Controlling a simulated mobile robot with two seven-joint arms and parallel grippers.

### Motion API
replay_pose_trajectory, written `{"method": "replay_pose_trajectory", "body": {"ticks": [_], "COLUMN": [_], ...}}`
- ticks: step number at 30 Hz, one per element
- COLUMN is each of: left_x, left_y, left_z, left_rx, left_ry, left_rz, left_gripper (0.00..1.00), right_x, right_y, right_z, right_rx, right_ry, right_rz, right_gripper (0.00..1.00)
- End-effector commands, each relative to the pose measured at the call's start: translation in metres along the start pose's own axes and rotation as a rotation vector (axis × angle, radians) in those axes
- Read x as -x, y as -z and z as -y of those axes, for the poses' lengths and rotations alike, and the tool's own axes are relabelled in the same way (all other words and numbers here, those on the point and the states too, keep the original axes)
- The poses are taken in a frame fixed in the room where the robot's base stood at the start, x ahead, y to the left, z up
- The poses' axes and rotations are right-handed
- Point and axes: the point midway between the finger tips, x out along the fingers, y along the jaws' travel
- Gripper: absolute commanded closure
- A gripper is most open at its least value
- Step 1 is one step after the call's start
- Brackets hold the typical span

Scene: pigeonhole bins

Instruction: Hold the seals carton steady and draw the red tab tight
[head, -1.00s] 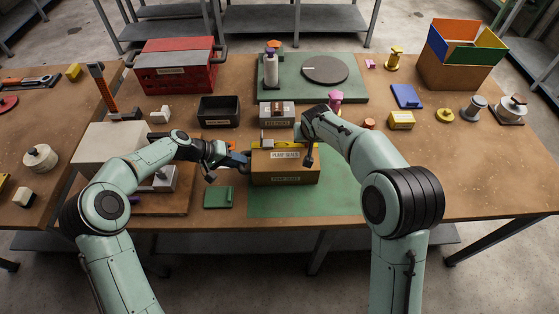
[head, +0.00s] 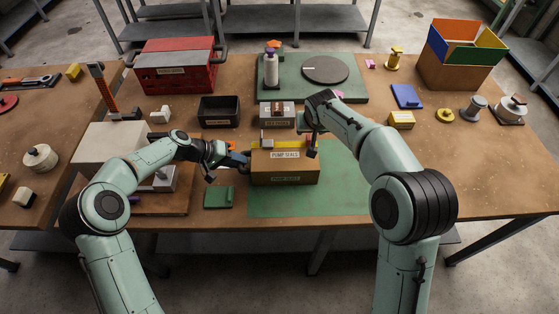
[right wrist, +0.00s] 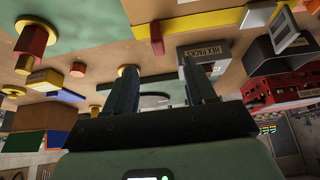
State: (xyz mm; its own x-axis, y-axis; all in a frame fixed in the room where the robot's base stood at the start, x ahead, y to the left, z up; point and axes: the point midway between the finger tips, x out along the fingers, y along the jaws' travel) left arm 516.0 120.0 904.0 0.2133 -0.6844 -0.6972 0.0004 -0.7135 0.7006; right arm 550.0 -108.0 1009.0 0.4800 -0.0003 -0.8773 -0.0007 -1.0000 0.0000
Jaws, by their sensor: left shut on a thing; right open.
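The seals carton (head: 285,179) is a brown box labelled PUMP SEALS at the front middle of the table. A yellow strap (head: 291,145) with a grey buckle (head: 266,142) runs across its top. My left gripper (head: 244,160) is shut on the carton's left side; its exact hold is partly hidden. My right gripper (head: 313,151) is by the carton's right end. In the right wrist view its fingers (right wrist: 157,70) are open and empty. The red tab (right wrist: 156,40) shows there at the strap, beyond the fingertips and roughly between them. I cannot make out the tab in the head view.
Behind the carton stand a grey labelled box (head: 277,122) and a black bin (head: 219,121). A small yellow box (head: 401,120) and a blue plate (head: 406,96) lie to the right. The green mat (head: 335,200) is clear beside the carton.

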Motion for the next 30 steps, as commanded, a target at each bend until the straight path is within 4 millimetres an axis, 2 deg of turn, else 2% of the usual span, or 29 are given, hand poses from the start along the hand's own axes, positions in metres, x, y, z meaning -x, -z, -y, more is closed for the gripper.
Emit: {"method": "replay_pose_trajectory", "body": {"ticks": [5,15,18,23,30], "left_x": [-0.001,-0.001,-0.001,-0.001,-0.001], "left_y": [0.0,-0.001,-0.001,-0.001,-0.001], "left_z": [-0.001,-0.001,-0.001,-0.001,-0.001], "left_rx": [0.0,0.0,0.0,0.0,0.0], "left_ry": [-0.001,-0.002,-0.002,-0.002,-0.002], "left_rz": [0.001,0.002,0.002,0.003,0.003], "left_gripper": [1.0,1.0,1.0,1.0,1.0], "right_x": [0.014,0.016,0.022,0.048,0.099], "right_y": [0.007,0.008,0.009,0.009,0.009], "right_z": [0.001,0.001,0.001,0.001,0.001], "right_rx": [0.001,0.001,0.001,0.001,0.002], "right_ry": [0.001,0.001,0.002,0.003,0.003], "right_rz": [0.0,0.0,-0.002,-0.004,-0.003], "right_gripper": [0.45,0.45,0.45,0.45,0.45]}}
